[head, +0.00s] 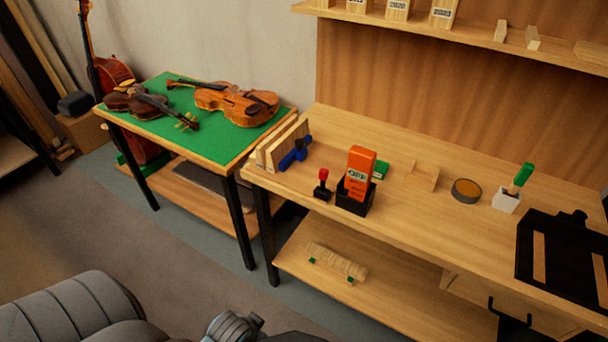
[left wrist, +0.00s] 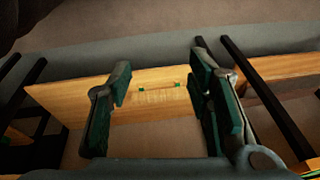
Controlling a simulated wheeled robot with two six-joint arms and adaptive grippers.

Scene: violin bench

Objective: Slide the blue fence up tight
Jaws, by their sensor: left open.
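The blue fence (head: 293,154) is a small blue piece on the left end of the workbench, in front of upright pale wooden boards (head: 282,143). I cannot tell whether it touches them. My left gripper (left wrist: 162,82) is open and empty in the left wrist view, its two green-padded fingers spread wide. Between and beyond them shows the lower shelf (left wrist: 70,90) with a pale ribbed wooden piece with green bits (left wrist: 160,97). The fence does not show in that view. My right gripper is in neither view.
On the bench (head: 410,215) stand a red-topped black tool (head: 323,185), an orange box in a black holder (head: 359,174), a round tin (head: 466,190) and a green-handled tool in a white block (head: 514,189). Violins lie on the green-topped table (head: 215,140) at left.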

